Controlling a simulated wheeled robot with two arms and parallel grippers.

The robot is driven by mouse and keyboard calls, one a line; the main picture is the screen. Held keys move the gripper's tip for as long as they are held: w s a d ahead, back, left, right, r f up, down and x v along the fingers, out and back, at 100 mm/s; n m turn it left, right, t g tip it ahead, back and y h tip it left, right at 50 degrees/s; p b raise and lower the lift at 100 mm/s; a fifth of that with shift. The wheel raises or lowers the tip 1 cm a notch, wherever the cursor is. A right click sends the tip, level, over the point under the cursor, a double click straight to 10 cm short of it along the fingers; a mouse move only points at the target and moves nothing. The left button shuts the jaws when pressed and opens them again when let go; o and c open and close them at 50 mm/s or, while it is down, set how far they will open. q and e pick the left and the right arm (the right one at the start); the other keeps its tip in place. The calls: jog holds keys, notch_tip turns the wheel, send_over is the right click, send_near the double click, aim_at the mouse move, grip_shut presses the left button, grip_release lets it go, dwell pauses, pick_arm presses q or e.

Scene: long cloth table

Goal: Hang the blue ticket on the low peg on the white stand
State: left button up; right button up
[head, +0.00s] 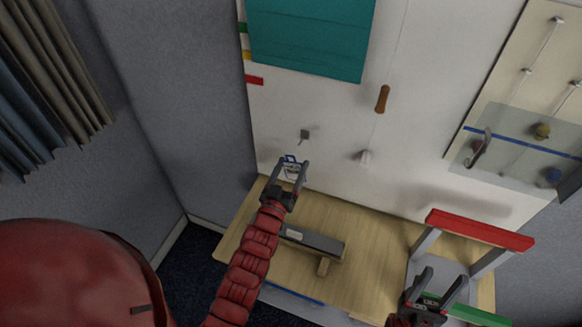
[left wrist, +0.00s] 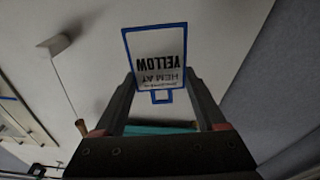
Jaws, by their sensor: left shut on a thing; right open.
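The blue ticket is a white card with a blue rim and a small blue tab (left wrist: 155,58); it reads "YELLOW" and "HEM AT" upside down in the left wrist view. My left gripper (head: 291,168) is shut on it, with the ticket (head: 291,158) standing out past the fingertips in front of the white upright panel (head: 330,115). A small grey peg-like piece (head: 304,134) sticks out of the panel just above the ticket in the head view. The gap between them is hard to judge. I cannot make out a separate white stand. My right gripper (head: 441,277) is open and empty.
A brown handle (head: 382,99) hangs on a cord beside a teal sheet (head: 310,40), with a white piece (head: 365,157) below. A clear panel (head: 515,150) is at right.

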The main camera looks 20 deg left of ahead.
pick_arm(q)
jog(key=w, duration=0.2)
jog(key=w+f, duration=0.1)
jog(key=w, duration=0.2)
jog(key=w+b, duration=0.1)
jog(key=w, duration=0.1)
jog(key=shift+w+d+f, duration=0.15)
jog(key=shift+w, duration=0.3)
dwell(0.9)
jog(key=o, duration=1.2)
jog(key=shift+o, duration=0.2)
